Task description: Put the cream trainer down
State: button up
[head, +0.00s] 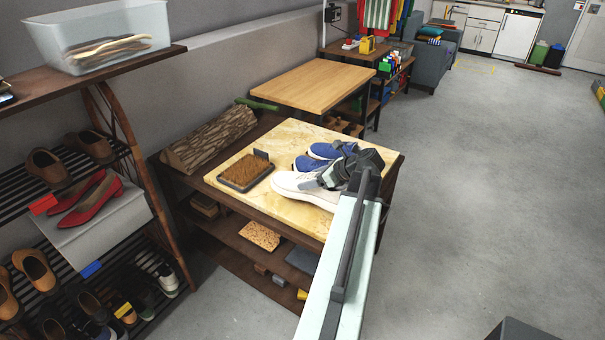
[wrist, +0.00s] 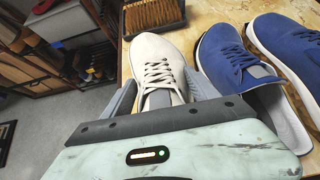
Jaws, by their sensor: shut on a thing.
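The cream trainer (head: 297,186) is at the front edge of a pale yellow stone tabletop (head: 290,137), toe pointing left in the head view. In the wrist view the cream trainer (wrist: 157,55) points away from me, laces up. My gripper (head: 340,177) is shut on its heel end, with one grey finger on each side in the wrist view (wrist: 162,92). The heel is hidden by the gripper. The trainer looks level, on or just above the top; I cannot tell whether it touches. A pair of blue trainers (wrist: 230,55) stands close to its right in the wrist view.
A boot brush (head: 246,171) with a dark frame lies left of the trainer, and a log (head: 209,139) lies behind it. A shoe rack (head: 75,215) stands at the left. A wooden table (head: 313,85) stands beyond. Open grey floor lies to the right.

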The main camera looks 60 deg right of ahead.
aim_at(332, 193)
jog(key=s+a, duration=0.1)
jog(key=s, duration=0.2)
jog(key=s+a, duration=0.1)
jog(key=s, duration=0.2)
jog(key=s+a+r, duration=0.1)
jog(key=s, duration=0.3)
jog(key=shift+s+a+p, duration=0.1)
jog(key=shift+p, duration=0.3)
jog(key=shift+r, duration=0.1)
